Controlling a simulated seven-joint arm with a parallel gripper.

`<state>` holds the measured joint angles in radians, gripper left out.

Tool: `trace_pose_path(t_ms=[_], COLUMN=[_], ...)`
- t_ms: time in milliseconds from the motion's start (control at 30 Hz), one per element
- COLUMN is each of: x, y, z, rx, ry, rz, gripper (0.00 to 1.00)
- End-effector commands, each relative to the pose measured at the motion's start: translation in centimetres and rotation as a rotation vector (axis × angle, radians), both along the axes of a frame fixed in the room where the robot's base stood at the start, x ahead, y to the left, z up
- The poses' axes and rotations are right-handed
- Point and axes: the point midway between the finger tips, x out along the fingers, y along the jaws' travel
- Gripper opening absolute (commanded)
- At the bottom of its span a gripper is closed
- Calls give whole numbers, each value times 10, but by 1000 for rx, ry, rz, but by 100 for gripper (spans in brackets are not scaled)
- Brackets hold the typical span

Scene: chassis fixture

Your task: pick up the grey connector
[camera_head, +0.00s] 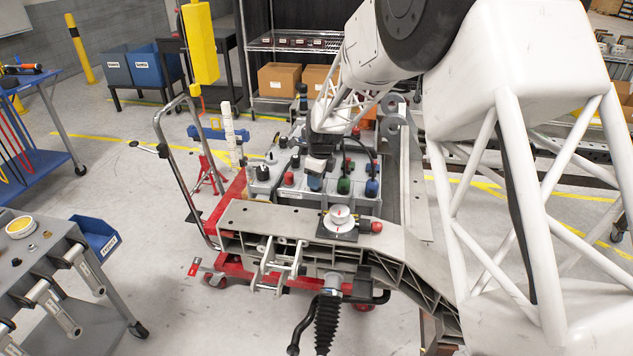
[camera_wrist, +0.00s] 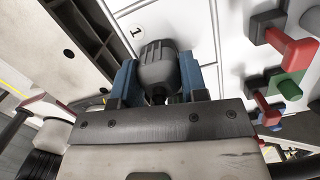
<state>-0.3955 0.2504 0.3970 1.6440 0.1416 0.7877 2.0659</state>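The grey connector (camera_wrist: 159,68) is a dark grey ribbed cylinder in the wrist view. It stands between the two blue fingers of my gripper (camera_wrist: 160,82), which appear to touch it on both sides. A white panel marked "1" lies behind it; I cannot tell whether the connector is seated or clear of the panel. In the head view my gripper (camera_head: 319,166) is over the connector box (camera_head: 292,197), and the grey connector is not clearly distinguishable there.
Red (camera_head: 289,178), blue (camera_head: 314,183) and green (camera_head: 344,185) connectors stand close to my gripper on the box. A metal chassis beam (camera_head: 270,218) with a white round part (camera_head: 340,215) lies in front.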

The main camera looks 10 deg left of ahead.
Motion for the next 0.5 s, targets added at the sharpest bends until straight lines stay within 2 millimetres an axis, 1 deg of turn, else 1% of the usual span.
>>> trace_pose_path(t_ms=[33,200,233,500], x=[0,0,0,0], y=[0,0,0,0], z=[0,0,0,1], rx=[0,0,0,0], ry=[0,0,0,0], rz=[0,0,0,0], gripper=[32,6,4,4])
